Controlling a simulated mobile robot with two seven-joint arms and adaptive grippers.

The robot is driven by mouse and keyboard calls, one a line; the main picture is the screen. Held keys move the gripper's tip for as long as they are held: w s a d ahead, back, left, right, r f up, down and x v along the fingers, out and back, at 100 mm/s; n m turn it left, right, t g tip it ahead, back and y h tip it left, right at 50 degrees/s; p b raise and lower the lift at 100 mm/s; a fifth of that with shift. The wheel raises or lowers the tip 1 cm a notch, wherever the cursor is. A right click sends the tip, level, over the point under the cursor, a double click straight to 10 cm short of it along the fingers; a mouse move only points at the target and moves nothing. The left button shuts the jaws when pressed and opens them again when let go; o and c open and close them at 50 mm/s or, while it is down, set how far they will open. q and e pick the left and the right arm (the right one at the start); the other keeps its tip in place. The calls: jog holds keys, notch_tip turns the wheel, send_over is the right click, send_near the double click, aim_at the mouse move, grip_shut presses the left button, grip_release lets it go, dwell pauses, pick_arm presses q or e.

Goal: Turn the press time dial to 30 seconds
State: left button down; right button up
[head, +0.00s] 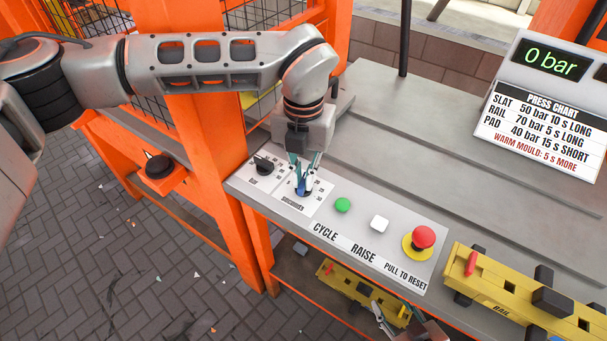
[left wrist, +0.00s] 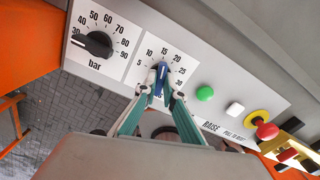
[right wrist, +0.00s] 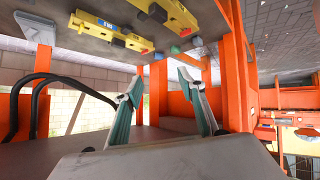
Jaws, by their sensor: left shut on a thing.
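The press time dial is a blue knob (head: 302,192) on a white scale plate on the grey press panel. In the left wrist view the blue knob (left wrist: 162,71) points near 15; marks of 5 to 25 are readable, and the fingers hide part of the lower scale. My left gripper (head: 304,178) reaches down from above, its teal fingers shut on the knob; they also show in the left wrist view (left wrist: 159,92). My right gripper (head: 384,322) is at the bottom edge of the head view, low in front of the panel. Its fingers are apart and empty in the right wrist view (right wrist: 165,92).
A black bar dial (left wrist: 97,44) stands just left of the time dial. Right of it are a green button (head: 343,205), a white button (head: 380,222) and a red stop button (head: 423,238). Yellow moulds (head: 530,290) lie at right. The display (head: 550,59) reads 0 bar.

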pick_arm(q)
jog(key=shift+r+m+p, duration=0.2)
jog(key=shift+m+p, duration=0.2)
jog(key=shift+m, duration=0.4)
jog(key=shift+m+p, duration=0.4)
jog(key=shift+m, duration=0.4)
jog(key=shift+m+p, duration=0.35)
jog(key=shift+m, duration=0.55)
jog(key=m, duration=0.2)
jog(key=shift+m+p, duration=0.35)
jog(key=shift+m, duration=0.05)
jog(key=m, duration=0.2)
jog(key=shift+m+p, duration=0.3)
jog(key=m, duration=0.5)
jog(key=shift+f+m+p, duration=0.1)
jog(key=shift+m+p, duration=0.2)
jog(key=shift+p, duration=0.05)
jog(key=m, duration=0.5)
pick_arm(e)
jog(key=r, duration=0.2)
jog(key=a+r, duration=0.1)
jog(key=shift+r, duration=0.4)
pick_arm(q)
jog(key=shift+m, duration=0.3)
